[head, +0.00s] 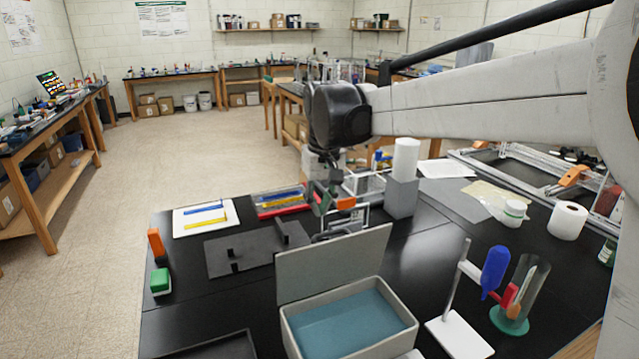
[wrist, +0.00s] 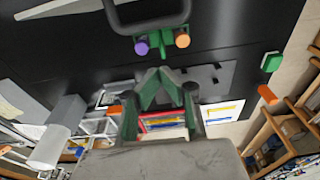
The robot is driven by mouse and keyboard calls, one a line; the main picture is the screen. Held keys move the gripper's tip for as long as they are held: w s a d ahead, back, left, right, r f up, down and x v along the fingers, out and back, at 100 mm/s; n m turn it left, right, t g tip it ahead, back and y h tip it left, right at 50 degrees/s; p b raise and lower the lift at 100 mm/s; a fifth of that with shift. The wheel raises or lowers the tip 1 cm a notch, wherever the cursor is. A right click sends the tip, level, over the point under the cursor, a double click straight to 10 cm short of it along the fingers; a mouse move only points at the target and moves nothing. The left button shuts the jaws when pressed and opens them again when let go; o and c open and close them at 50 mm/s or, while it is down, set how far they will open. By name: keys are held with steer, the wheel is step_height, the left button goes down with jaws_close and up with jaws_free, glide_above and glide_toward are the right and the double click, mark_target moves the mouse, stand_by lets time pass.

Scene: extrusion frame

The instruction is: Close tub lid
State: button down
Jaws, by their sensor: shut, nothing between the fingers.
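The tub (head: 350,325) is a light grey box with a blue-grey inside. It stands on the black table at the front. Its lid (head: 333,263) is open and stands tilted up along the tub's back edge. My gripper (head: 335,203) is above and behind the lid, apart from the tub. In the wrist view its green fingers (wrist: 160,75) are together and hold nothing. A dark grey loop handle (wrist: 150,22) is just beyond the fingertips. I cannot tell whether it is fixed to the lid. The tub's inside is not in the wrist view.
A lab stand (head: 460,335) with a blue bottle is close to the tub's right. A grey block with a white cylinder (head: 405,160) stands behind. A dark mat with small black blocks (head: 240,250) is at the left. A black tray (head: 215,345) is front left.

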mark_target(330, 258)
steer(key=s, duration=0.1)
steer(key=s+d+f, duration=0.1)
steer(key=s, duration=0.1)
steer(key=shift+s+d+f+p, duration=0.2)
steer(key=shift+s+f+p, duration=0.05)
steer(key=shift+f+p, duration=0.05)
steer(key=shift+s, duration=0.1)
